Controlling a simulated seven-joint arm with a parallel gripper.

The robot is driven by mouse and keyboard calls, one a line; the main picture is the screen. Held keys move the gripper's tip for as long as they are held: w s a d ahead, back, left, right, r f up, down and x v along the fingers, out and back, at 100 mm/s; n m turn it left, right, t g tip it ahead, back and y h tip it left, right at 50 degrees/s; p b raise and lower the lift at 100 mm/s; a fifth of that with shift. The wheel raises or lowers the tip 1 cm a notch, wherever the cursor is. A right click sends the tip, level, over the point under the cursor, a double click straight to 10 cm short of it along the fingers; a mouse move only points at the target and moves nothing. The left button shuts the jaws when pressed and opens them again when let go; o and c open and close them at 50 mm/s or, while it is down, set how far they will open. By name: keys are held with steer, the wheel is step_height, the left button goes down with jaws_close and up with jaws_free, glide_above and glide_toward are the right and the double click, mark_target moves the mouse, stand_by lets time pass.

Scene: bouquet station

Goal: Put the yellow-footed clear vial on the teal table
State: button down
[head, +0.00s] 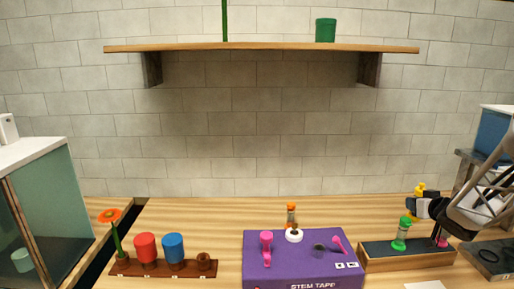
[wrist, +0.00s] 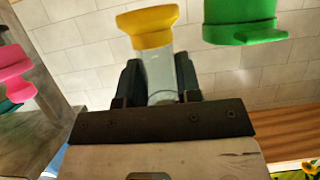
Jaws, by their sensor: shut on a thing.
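The yellow-footed clear vial (wrist: 158,72) is held between my gripper's dark fingers (wrist: 160,85) in the wrist view, its yellow foot pointing away from the palm. In the head view its yellow end (head: 420,188) shows at my gripper (head: 418,206), above the wooden rack (head: 385,262) at the right. The vial is clear of the rack there. I cannot make out a teal table in either view.
A green-ended vial (head: 402,235) and a pink-ended piece (head: 441,239) stand in the rack, close to my gripper. A purple stem tape box (head: 300,272) lies left of it. A peg board (head: 135,268) holds red and blue cylinders. The shelf (head: 260,47) is above.

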steer(key=w+a+r, duration=0.2)
steer(key=a+r, duration=0.1)
steer(key=r, duration=0.2)
steer(key=w+a+r, duration=0.3)
steer(key=r, duration=0.3)
steer(key=w+a+f, duration=0.6)
steer(key=w+a, duration=0.2)
steer(key=a, duration=0.2)
steer(key=w+a+f, duration=0.7)
steer(key=w+a, duration=0.2)
steer(key=a, duration=0.1)
steer(key=shift+w+a, duration=0.15)
steer(key=shift+a, duration=0.1)
steer(key=a, duration=0.6)
steer(key=shift+a, duration=0.4)
steer(key=a+n+g+y, duration=0.1)
steer(key=a+n+y, duration=0.3)
steer(key=a, duration=3.3)
steer(key=shift+w+y, duration=0.3)
steer(key=shift+w, duration=0.05)
